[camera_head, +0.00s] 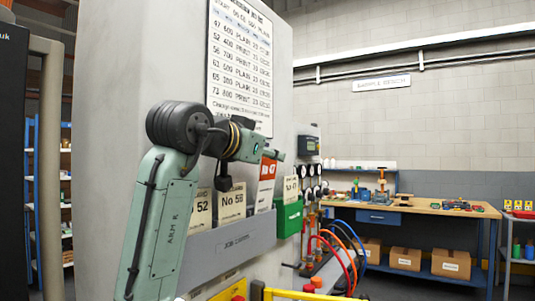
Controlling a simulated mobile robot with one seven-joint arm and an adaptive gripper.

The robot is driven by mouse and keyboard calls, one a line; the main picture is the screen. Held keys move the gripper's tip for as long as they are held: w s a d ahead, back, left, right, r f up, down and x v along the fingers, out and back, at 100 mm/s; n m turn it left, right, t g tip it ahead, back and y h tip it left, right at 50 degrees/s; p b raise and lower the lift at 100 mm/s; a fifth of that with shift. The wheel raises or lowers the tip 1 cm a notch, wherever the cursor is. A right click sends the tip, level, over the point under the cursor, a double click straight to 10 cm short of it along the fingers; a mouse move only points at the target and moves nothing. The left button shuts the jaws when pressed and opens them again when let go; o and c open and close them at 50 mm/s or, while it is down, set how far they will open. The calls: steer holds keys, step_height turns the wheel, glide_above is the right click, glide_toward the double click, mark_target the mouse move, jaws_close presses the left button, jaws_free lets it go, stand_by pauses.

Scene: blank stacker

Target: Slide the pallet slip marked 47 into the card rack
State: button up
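The pallet slip marked 47 (267,169) is upright, with a red top band reading "No 47" and a cream lower part. It stands taller than the cards beside it, and its lower end meets the front lip of the grey card rack (233,242), labelled "JOB CARDS". I cannot tell how deep it sits. My gripper (277,154) is at the slip's top edge, seen side-on at the end of my green arm. Its fingertips are too small to show whether they are shut on the slip or only beside it.
Cream cards No 52 (200,210) and one that looks like No 59 (231,203) stand in the rack on the left; another card (290,188) is on the right. A green box (289,219) adjoins the rack's right end. Coloured hoses (346,262) curve below right. A workbench (430,207) is farther back.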

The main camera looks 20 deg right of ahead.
steer(key=shift+a, duration=0.1)
steer(key=v, duration=1.2)
stand_by(0.4)
